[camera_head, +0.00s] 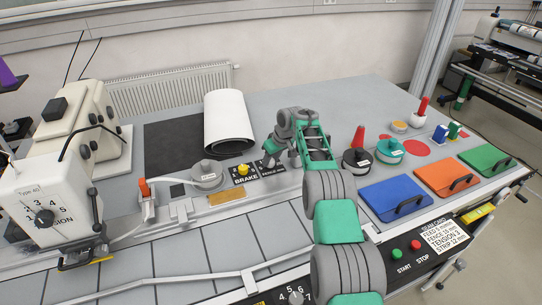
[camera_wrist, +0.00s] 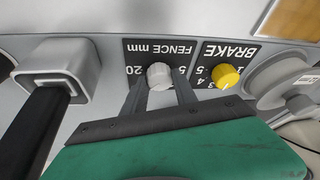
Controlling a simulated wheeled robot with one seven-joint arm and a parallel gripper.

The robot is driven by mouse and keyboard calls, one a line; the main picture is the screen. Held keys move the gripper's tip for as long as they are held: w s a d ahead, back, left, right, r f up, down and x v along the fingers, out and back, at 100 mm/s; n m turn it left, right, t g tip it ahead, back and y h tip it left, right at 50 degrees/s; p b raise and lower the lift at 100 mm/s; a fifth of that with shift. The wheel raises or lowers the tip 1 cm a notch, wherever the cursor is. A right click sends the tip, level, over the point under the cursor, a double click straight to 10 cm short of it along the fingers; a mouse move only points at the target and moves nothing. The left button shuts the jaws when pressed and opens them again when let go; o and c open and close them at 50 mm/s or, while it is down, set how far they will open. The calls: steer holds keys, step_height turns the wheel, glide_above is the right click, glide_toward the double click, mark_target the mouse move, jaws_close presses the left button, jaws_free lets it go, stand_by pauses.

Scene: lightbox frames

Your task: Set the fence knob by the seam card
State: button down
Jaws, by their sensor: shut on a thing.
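The fence knob (camera_wrist: 159,74) is a small light grey cap on a black plate marked FENCE mm (camera_wrist: 172,49), seen upside down in the wrist view. A 20 shows left of it and a 5 right of it. I cannot make out its pointer. My gripper (camera_wrist: 160,88) is shut on the knob, one finger on each side. In the head view my gripper (camera_head: 281,160) reaches down over the plate and hides the knob. The white seam card (camera_head: 443,240) lies at the front right, with feed, fence, tension and strip lines; its fence figure is too small to read surely.
A yellow brake knob (camera_wrist: 226,75) sits right beside the fence plate in the wrist view. A grey post (camera_wrist: 58,75) stands on the other side. In the head view, a white roll (camera_head: 229,118) stands behind, and blue, orange and green lids (camera_head: 395,197) lie right.

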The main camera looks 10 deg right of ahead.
stand_by(0.4)
steer(key=c, duration=1)
jaws_free()
steer(key=b+v, duration=0.2)
steer(key=v, duration=0.5)
steer(key=shift+r, duration=0.35)
steer(key=shift+s, duration=0.1)
